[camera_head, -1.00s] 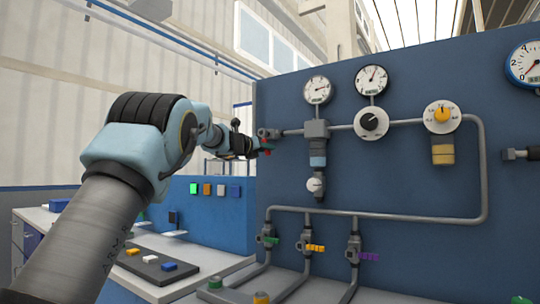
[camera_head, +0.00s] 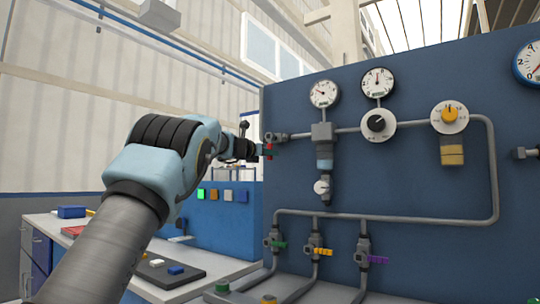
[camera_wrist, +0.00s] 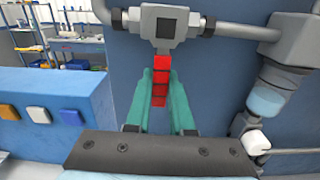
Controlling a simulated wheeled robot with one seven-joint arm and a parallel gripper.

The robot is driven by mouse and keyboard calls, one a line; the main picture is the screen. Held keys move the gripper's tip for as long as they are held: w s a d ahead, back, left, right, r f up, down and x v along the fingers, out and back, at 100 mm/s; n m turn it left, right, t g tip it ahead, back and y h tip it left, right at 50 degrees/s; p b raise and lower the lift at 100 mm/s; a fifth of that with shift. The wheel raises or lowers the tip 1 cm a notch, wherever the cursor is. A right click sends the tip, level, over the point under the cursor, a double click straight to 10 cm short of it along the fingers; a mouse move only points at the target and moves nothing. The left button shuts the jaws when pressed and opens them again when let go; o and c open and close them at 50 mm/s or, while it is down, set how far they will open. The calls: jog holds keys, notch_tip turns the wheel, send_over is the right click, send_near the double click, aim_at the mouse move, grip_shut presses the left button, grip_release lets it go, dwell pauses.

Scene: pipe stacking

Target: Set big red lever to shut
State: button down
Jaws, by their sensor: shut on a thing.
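The big red lever (camera_wrist: 161,80) hangs down from a grey valve body (camera_wrist: 163,27) in the wrist view, roughly in line with the picture's height. The valve sits on a grey pipe on the blue panel. My gripper (camera_wrist: 160,95) has its two green fingers on either side of the lever, shut on it.
The blue panel (camera_head: 410,190) carries gauges, a black knob (camera_head: 376,123), a yellow knob (camera_head: 450,114) and small green, orange and purple levers lower down. A filter unit (camera_wrist: 275,85) hangs right of my gripper. A workbench stands at the left.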

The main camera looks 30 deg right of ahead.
jog(key=c, duration=0.8)
grip_release()
jog(key=shift+a, duration=0.1)
jog(key=b+v, duration=0.4)
jog(key=v, duration=0.6)
jog(key=shift+s+a, duration=0.15)
jog(key=shift+a, duration=0.2)
